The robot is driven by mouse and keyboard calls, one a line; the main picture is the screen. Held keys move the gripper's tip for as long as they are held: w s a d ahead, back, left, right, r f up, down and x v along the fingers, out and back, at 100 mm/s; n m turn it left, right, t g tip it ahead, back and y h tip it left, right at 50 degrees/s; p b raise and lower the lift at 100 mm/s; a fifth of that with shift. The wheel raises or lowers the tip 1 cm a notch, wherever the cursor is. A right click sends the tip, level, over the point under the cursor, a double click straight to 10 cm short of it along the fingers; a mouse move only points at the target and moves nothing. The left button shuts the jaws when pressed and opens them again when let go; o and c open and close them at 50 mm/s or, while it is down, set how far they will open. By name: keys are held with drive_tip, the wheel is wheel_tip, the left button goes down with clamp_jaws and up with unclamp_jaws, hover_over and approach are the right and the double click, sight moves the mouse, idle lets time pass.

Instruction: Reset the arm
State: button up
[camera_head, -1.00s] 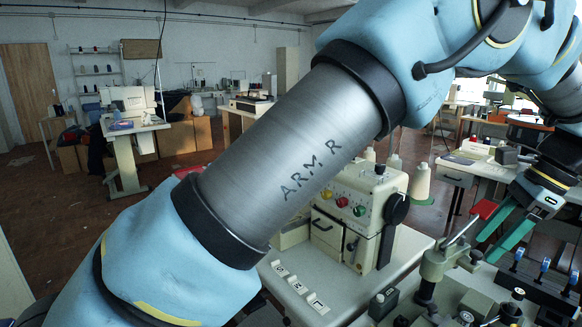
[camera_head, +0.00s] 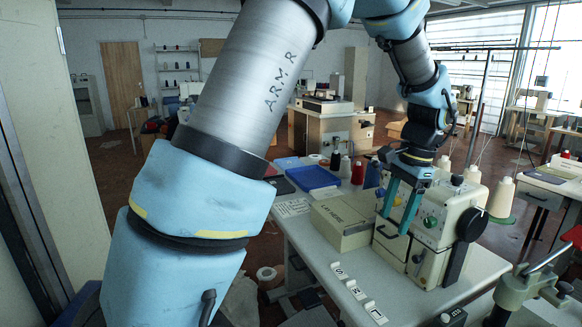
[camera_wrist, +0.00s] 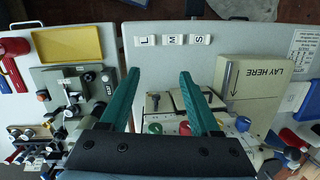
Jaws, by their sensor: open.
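My gripper (camera_head: 396,222) hangs from the blue and grey arm, pointing down, in front of the cream buttonhole machine (camera_head: 452,215). Its two green fingers are apart with nothing between them. In the wrist view the open gripper (camera_wrist: 158,73) shows over the white table, and the machine (camera_wrist: 178,103) is partly hidden behind the fingers. My forearm, marked ARM R, crosses the left and middle of the head view.
A LAY HERE box (camera_head: 342,220) stands left of the machine, with a blue tray (camera_head: 314,178) behind it. S, M and L labels (camera_head: 356,290) lie on the table front. A yellow tray (camera_wrist: 66,44) and a grey-green fixture (camera_wrist: 80,90) sit on the adjoining bench.

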drive_tip(key=w+a+f+n+h, duration=0.1)
drive_tip(key=a+n, duration=0.2)
drive_tip(key=a, duration=0.6)
drive_tip(key=w+a+n, duration=0.2)
drive_tip(key=a+n, duration=0.2)
drive_tip(key=a, duration=0.4)
drive_tip(key=s+a+f+n, duration=0.1)
drive_tip(key=s+a+n, duration=0.1)
drive_tip(key=a, duration=0.5)
drive_tip(key=s+a+f+n+t+h, duration=0.1)
drive_tip(key=s+a+n, duration=0.2)
drive_tip(key=a, duration=0.5)
drive_tip(key=shift+s+f+n, duration=0.25)
drive_tip(key=shift+n, duration=0.65)
